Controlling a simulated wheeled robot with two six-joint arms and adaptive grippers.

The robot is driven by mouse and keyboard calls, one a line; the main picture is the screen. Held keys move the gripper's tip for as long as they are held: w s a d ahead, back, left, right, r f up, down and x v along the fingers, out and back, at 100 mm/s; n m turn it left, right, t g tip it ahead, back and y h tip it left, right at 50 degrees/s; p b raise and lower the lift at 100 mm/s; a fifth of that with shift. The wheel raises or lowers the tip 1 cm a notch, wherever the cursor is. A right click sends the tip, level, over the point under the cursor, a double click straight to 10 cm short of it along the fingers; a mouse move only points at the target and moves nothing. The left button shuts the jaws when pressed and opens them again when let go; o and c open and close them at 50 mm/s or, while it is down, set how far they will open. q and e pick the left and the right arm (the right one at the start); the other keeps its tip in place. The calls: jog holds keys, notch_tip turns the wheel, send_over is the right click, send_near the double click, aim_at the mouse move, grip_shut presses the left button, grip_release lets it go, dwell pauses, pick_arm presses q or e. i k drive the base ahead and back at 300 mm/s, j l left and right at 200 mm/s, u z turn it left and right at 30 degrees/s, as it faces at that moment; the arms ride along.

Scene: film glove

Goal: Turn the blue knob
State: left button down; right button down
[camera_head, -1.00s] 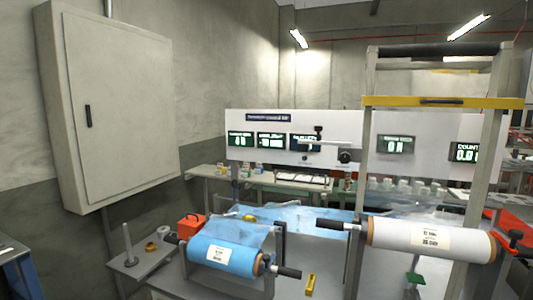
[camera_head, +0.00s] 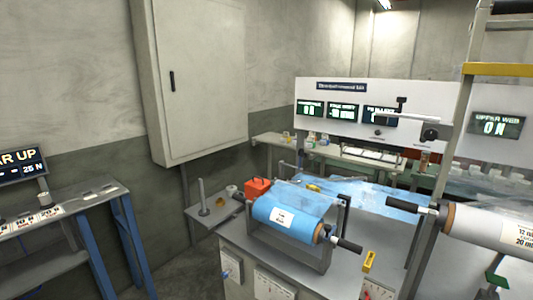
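A small blue part (camera_head: 226,274), which looks like the blue knob, shows on the front face of the grey machine bench (camera_head: 240,245), low in the middle of the view. It is too small to tell which way it points. Above it a blue film roll (camera_head: 283,218) with a white label sits in a grey frame with black handles. Neither of my grippers is in view.
White panels (camera_head: 275,284) sit on the bench front. A blue-legged table (camera_head: 75,215) stands at the left under a display. A grey cabinet (camera_head: 195,80) hangs on the wall. A white roll (camera_head: 490,228) is at the right. Floor (camera_head: 180,272) is free between table and bench.

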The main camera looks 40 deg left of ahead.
aim_at(224, 275)
jog(key=k+u, duration=0.1)
jog(key=u, duration=1.45)
jog(key=i+j, duration=0.2)
jog(key=j, duration=0.15)
jog(key=i+j+z, duration=0.1)
jog(key=j, duration=0.25)
jog(key=i+j, duration=0.25)
jog(key=i+j+z, duration=0.1)
jog(key=j, duration=0.35)
jog(key=i+j, duration=0.25)
jog(key=i+j+z, duration=0.15)
jog(key=j, duration=0.35)
jog(key=i+j, duration=0.15)
jog(key=j, duration=0.2)
jog(key=i+j+z, duration=0.1)
jog(key=j, duration=0.3)
